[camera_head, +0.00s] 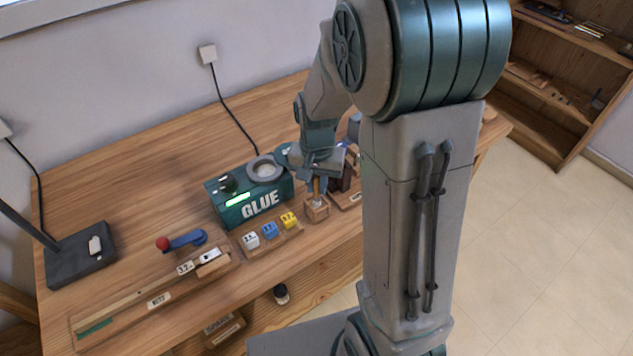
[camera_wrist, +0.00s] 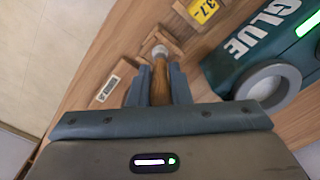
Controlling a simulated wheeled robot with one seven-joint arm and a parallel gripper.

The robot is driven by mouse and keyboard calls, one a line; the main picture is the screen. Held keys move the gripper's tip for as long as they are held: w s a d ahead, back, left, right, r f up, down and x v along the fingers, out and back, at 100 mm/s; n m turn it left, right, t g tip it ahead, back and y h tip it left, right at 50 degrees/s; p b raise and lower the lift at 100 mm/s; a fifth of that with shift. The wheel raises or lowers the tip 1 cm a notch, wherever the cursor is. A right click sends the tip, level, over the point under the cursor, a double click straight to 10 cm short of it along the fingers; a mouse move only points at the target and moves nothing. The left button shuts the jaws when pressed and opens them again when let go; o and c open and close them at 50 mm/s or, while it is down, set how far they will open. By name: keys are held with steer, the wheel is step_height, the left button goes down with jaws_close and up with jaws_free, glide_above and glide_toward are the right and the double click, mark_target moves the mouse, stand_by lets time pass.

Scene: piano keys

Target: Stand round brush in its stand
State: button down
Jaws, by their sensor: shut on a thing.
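The round brush has a brown wooden handle (camera_wrist: 160,82) and a pale lower end (camera_wrist: 160,52). My gripper (camera_wrist: 154,84) is shut on the handle, one finger on each side. In the head view my gripper (camera_head: 317,186) points down over the small wooden stand (camera_head: 317,213) at the front of the bench. The stand also shows in the wrist view (camera_wrist: 146,46), around the brush's pale end. The brush looks near upright there. I cannot tell whether its end is seated or just above, as the fingers and handle hide part of the stand.
The green GLUE box (camera_head: 250,200) with a grey ring (camera_head: 264,168) stands close left of my gripper. A tray with white, blue and yellow cubes (camera_head: 269,232) lies left of the stand. A labelled wooden holder (camera_head: 354,199) is just right. The bench's back left (camera_head: 130,170) is clear.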

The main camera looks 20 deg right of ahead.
steer(key=shift+f+b, duration=0.8)
steer(key=shift+f, duration=0.3)
stand_by(0.7)
stand_by(0.4)
steer(key=c, duration=0.9)
jaws_free()
steer(key=shift+o, duration=0.2)
steer(key=shift+r, duration=0.2)
steer(key=shift+r+p, duration=2.7)
steer(key=shift+r, duration=0.65)
steer(key=s+r+n+t, duration=0.3)
steer(key=s+r+n, duration=0.2)
steer(key=s+r, duration=0.7)
steer(key=shift+s+n, duration=0.3)
steer(key=shift+s, duration=0.85)
